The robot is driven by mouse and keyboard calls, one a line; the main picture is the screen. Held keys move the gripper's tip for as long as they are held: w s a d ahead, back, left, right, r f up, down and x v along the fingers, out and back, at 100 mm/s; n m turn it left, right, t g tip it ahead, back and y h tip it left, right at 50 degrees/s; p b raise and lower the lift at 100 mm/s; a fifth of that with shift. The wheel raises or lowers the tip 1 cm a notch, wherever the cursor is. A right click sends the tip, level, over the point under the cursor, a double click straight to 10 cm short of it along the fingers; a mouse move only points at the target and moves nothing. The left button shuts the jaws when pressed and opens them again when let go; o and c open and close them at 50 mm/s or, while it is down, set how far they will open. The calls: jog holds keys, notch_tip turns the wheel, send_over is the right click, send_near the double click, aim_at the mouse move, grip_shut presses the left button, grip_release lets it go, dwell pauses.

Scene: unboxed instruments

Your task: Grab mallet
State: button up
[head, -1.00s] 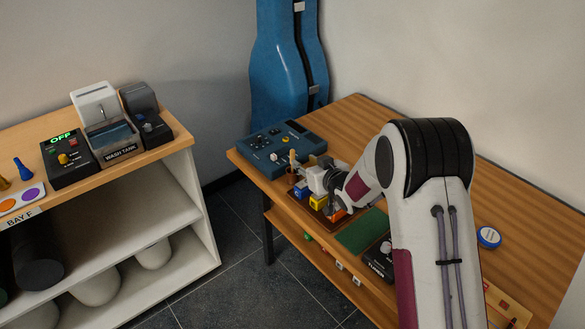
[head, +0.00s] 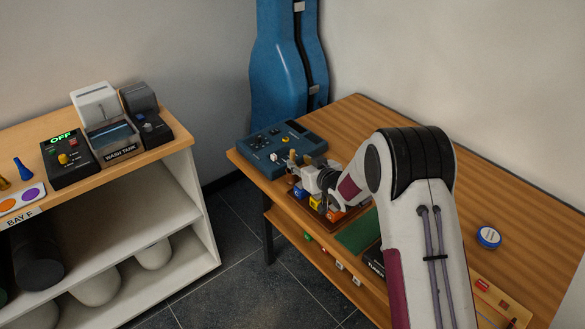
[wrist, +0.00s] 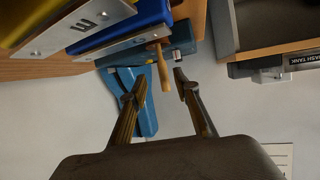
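The mallet appears to be the small wooden piece (head: 292,157) standing upright beside the blue control box on the wooden table. In the wrist view its light-brown handle (wrist: 162,68) shows just beyond the gap between my fingertips. My gripper (wrist: 154,86) is open and empty, with one finger on either side of that gap. In the head view my gripper (head: 300,170) is small and partly merged with the mallet's surroundings, so contact cannot be told there.
The blue control box (head: 280,145) stands behind. A green mat (head: 357,232) and a tuner lie nearer.

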aim_at(294, 160)
jog(key=shift+w+a, duration=0.1)
dwell(0.3)
jog(key=shift+x, duration=1.45)
jog(key=shift+w+a+f, duration=0.5)
jog(key=shift+w+a, duration=0.25)
grip_shut()
